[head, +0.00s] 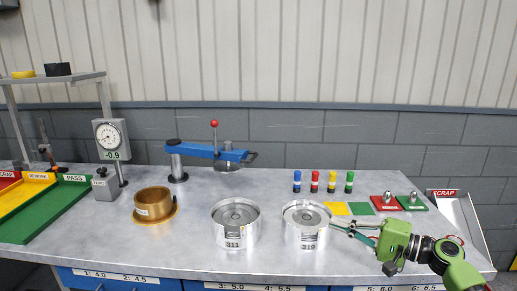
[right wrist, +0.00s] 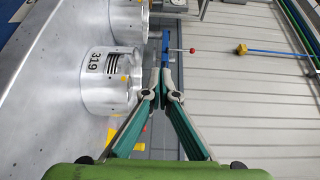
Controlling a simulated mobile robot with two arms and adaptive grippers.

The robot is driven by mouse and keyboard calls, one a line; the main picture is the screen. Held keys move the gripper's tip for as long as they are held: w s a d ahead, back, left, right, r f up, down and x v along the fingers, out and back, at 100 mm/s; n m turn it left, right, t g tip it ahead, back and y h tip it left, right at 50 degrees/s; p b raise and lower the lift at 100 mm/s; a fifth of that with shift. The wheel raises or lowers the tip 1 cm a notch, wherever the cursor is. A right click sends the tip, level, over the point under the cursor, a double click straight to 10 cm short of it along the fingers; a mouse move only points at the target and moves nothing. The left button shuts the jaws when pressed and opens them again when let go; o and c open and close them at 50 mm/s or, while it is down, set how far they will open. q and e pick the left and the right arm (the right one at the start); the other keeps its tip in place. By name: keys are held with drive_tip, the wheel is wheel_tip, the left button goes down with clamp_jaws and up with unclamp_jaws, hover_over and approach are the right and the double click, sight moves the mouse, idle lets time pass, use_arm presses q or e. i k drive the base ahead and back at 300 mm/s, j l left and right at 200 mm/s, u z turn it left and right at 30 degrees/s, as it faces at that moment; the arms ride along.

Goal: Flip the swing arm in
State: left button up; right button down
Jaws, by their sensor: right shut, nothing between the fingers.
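The swing arm (head: 208,152) is a blue bar on a grey post at the back of the bench, with a red ball knob (head: 214,124) standing up on it. Its bar points right, and a grey round pad hangs under its right part. In the right wrist view the blue bar (right wrist: 165,48) and red knob (right wrist: 192,50) show beyond the fingertips. My right gripper (head: 335,227) is shut and empty, beside the right side of the silver can marked 319 (head: 305,238), well right of and nearer than the swing arm. My left gripper is not in view.
A second silver can (head: 236,237) stands left of the 319 can. A brass flanged ring (head: 154,204) and a dial gauge (head: 108,134) stand further left. Several coloured pegs (head: 314,182) stand behind the cans. Bare bench lies between the cans and the swing arm.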

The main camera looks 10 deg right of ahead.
sight(173, 145)
drive_tip(key=i, duration=1.55)
